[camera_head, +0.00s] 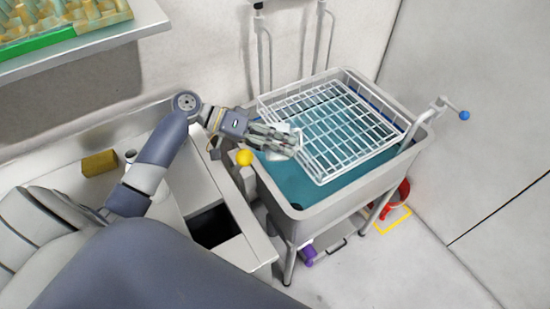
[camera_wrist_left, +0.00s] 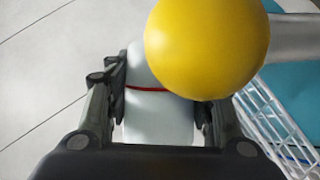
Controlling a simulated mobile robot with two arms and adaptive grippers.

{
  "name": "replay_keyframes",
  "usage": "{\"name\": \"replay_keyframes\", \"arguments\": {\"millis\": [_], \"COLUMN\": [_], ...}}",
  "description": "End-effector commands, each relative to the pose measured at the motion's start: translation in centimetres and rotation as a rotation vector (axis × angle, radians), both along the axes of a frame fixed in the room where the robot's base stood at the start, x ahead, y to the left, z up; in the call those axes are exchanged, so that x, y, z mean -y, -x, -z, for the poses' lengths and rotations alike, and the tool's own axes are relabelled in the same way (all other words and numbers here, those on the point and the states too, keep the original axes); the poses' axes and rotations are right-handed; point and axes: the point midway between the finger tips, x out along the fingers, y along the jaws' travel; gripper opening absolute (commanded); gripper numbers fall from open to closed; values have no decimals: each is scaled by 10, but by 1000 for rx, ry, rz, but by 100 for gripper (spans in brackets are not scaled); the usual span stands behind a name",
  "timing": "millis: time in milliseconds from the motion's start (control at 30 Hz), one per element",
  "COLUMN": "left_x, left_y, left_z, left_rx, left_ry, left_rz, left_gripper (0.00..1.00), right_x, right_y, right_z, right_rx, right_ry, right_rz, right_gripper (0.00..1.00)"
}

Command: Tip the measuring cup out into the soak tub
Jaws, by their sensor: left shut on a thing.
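The soak tub (camera_head: 288,203) is a grey basin on legs, right of centre in the head view, holding teal liquid (camera_head: 290,180). My left gripper (camera_head: 284,142) reaches over the tub's left part, beside the white wire basket. In the left wrist view, the left gripper (camera_wrist_left: 160,118) is shut on the measuring cup (camera_wrist_left: 158,128), a white body with a red line. In the head view only small white parts of the cup (camera_head: 285,127) show around the fingers. Its mouth and contents are hidden, and I cannot tell its tilt. My right gripper is out of view.
The wire basket (camera_head: 342,125) covers much of the tub. A yellow ball-shaped knob (camera_head: 244,158) is near the tub's left edge and close to the wrist camera (camera_wrist_left: 205,45). A blue-tipped handle (camera_head: 464,115) sticks out right. A counter with a dark opening (camera_head: 213,226) adjoins the tub.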

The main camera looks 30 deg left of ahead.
Motion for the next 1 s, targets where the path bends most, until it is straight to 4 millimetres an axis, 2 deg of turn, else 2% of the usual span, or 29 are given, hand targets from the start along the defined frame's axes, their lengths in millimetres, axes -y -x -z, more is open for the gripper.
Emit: {"name": "replay_keyframes", "arguments": {"millis": [1000], "left_x": [-1], "left_y": [1], "left_z": [8], "left_rx": [-165], "left_ry": [105], "left_rz": [0], "left_gripper": [22], "right_x": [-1], "right_y": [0], "right_z": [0], "right_rx": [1], "right_ry": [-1], "right_rz": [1], "right_gripper": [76]}}
